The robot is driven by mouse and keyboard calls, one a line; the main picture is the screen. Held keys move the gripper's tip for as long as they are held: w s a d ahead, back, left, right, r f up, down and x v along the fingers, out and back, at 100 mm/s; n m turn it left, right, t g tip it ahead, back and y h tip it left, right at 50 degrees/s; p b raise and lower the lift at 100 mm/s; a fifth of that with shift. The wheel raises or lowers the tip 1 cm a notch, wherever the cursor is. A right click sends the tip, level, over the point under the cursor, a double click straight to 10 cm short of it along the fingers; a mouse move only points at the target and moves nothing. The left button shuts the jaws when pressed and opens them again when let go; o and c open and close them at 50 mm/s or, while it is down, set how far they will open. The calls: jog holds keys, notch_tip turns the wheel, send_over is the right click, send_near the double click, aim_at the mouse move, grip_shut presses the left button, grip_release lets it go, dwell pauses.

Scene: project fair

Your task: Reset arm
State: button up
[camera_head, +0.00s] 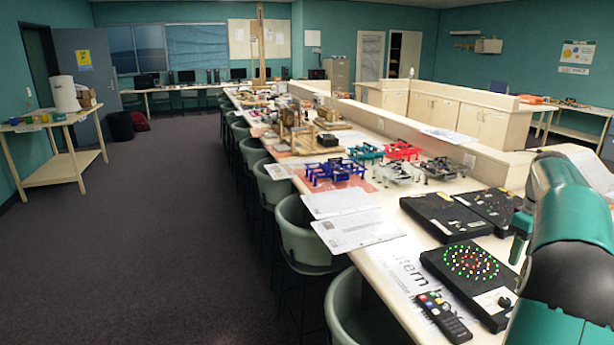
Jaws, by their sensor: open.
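My arm, teal with dark bands, fills the lower right of the head view, close to the camera and in front of the right side of the long table (405,238). Only some of its links show. The end of the arm with my gripper cannot be made out, so nothing can be seen of what is between its jaws.
A black box with a ring of coloured lights (470,262), a remote control (443,317) and other black boxes (445,215) lie on the table near my arm. Blue (335,172) and red (402,150) frames stand farther back. Chairs (300,235) line its left side; the carpet (150,250) is open.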

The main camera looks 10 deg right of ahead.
jog(key=w+a+r+t+h, duration=0.1)
jog(key=a+r, duration=0.3)
jog(key=a, duration=1)
jog(key=a+r+t, duration=0.1)
jog(key=a+r, duration=0.2)
jog(key=a, duration=1.1)
jog(key=s+a+f+t, duration=0.1)
jog(key=s+a+f, duration=0.3)
jog(key=s+a, duration=0.3)
jog(key=s+a+f+m+t+y, duration=0.1)
jog(key=s+a+f, duration=0.3)
jog(key=s+a, duration=0.4)
jog(key=a+t, duration=0.1)
jog(key=a, duration=0.4)
jog(key=shift+a+m+t, duration=0.3)
jog(key=shift+a, duration=0.05)
